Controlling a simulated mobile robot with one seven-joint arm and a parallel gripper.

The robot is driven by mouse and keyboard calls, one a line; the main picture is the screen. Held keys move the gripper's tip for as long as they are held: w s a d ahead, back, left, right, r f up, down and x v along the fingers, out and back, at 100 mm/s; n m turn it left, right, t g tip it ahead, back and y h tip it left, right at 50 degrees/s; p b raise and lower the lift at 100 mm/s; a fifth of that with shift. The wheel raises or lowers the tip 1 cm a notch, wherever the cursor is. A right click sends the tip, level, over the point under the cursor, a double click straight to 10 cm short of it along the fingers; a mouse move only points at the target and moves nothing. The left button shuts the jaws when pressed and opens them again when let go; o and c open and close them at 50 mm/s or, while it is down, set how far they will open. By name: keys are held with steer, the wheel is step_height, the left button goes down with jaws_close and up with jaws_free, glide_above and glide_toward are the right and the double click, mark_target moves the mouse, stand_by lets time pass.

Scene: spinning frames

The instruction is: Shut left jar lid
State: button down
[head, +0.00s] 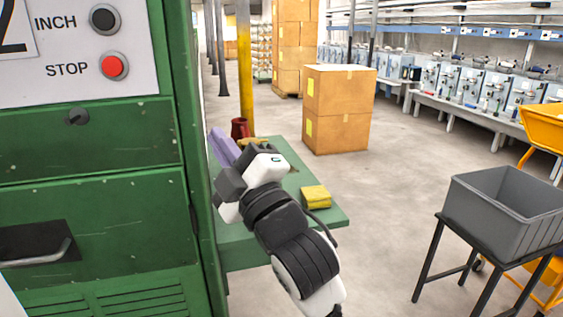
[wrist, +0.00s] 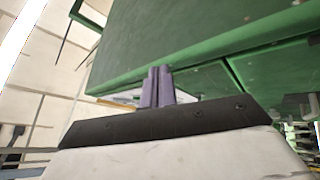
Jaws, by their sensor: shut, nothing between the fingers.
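No jar or jar lid can be made out for certain in either view. My gripper (head: 214,132) has purple fingers and is raised over the far left part of the green table, close beside the green machine. In the wrist view my gripper (wrist: 158,70) shows its purple fingers pressed together with nothing between them, in front of a green surface. A dark red vessel (head: 240,128) stands behind my gripper at the table's far end; I cannot tell whether it is a jar. My wrist hides part of the table.
The green table (head: 325,218) holds a yellow block (head: 316,196). The green machine (head: 95,150) bounds the left, with a red stop button (head: 114,67). Cardboard boxes (head: 338,108) stand behind on the floor. A grey bin (head: 505,205) on a stand is at right. Floor between is clear.

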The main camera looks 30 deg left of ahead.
steer(key=w+d+f+n+h, duration=0.3)
steer(key=w+f+h, duration=0.2)
steer(key=f, duration=0.2)
steer(key=w+a+p, duration=0.4)
steer(key=w+a, duration=0.2)
steer(key=a, duration=0.1)
steer(key=shift+w+n+h, duration=0.2)
steer(key=shift+n+h, duration=0.1)
steer(key=shift+d, duration=0.1)
